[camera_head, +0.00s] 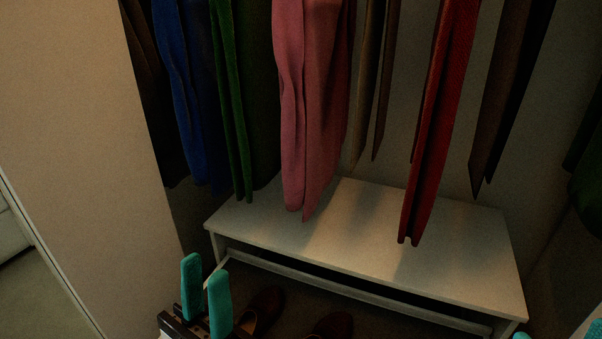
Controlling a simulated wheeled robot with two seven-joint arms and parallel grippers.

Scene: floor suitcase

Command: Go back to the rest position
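My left gripper (205,268) rises from the bottom edge, left of centre, with two teal fingers pointing up. They stand apart with a gap between them, and I see nothing held there. It is in front of the left end of a low white shelf unit (375,238). My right gripper (557,334) barely shows at the bottom right corner. Only two teal tips are visible, set well apart, and the rest of it is cut off by the frame.
Clothes hang above the shelf unit, among them a pink garment (305,110) and a red one (435,130). Brown shoes (266,308) lie low under its top, close to my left gripper. A pale panel (90,150) stands at the left.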

